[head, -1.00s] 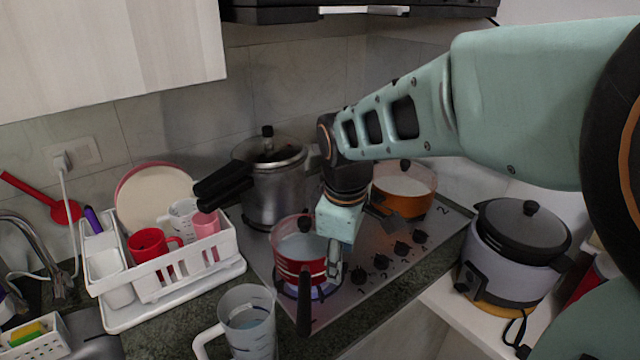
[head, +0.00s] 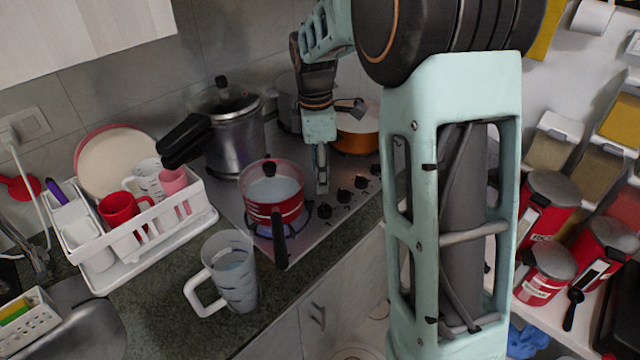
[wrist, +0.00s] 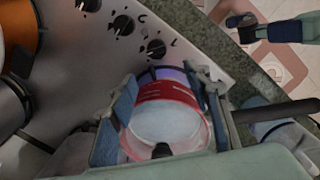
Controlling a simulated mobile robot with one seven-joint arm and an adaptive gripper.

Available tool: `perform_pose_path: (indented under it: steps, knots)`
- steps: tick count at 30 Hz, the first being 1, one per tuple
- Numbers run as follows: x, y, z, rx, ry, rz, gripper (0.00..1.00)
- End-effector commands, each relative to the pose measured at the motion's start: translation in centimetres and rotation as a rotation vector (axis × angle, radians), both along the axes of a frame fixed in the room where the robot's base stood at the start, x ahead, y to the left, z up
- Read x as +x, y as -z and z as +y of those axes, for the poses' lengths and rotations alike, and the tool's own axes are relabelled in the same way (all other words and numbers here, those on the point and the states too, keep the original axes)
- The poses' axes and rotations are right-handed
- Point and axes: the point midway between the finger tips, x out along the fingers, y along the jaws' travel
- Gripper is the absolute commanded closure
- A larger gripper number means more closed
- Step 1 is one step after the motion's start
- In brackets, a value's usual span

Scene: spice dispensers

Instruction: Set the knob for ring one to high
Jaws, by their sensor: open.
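A row of black knobs runs along the front of the steel stovetop (head: 232,196). The knob nearest the red pot (head: 325,210) also shows in the wrist view (wrist: 155,48), with its dial mark too small to read surely. My gripper (head: 322,184) points down, open and empty, close to that knob and the pot's right side. In the wrist view its two fingers (wrist: 167,105) stand apart, with the red pot (wrist: 168,115) visible between them. A blue-purple glow shows under the pot (head: 273,207). Printed ring numbers are not clear.
The pot's dark handle (head: 280,245) juts toward the counter front. A pressure cooker (head: 232,135) and an orange pan (head: 357,138) stand behind. A measuring jug (head: 230,270) and a dish rack (head: 140,240) are at left. Red canisters (head: 548,205) stand at right.

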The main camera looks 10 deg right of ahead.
Motion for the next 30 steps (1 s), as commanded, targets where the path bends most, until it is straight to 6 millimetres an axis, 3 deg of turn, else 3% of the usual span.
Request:
perform_pose_path:
  steps: [3, 11, 24, 30]
  knots:
    - [1.0, 0.2, -0.7, 0.03, -0.034, 0.023, 0.55]
    - [1.4, 1.5, -0.8, 0.051, -0.062, 0.036, 0.55]
    - [1.3, 9.2, -0.8, 0.052, -0.06, 0.036, 0.55]
    - [1.4, 11.0, -0.8, 0.052, -0.058, 0.033, 0.55]
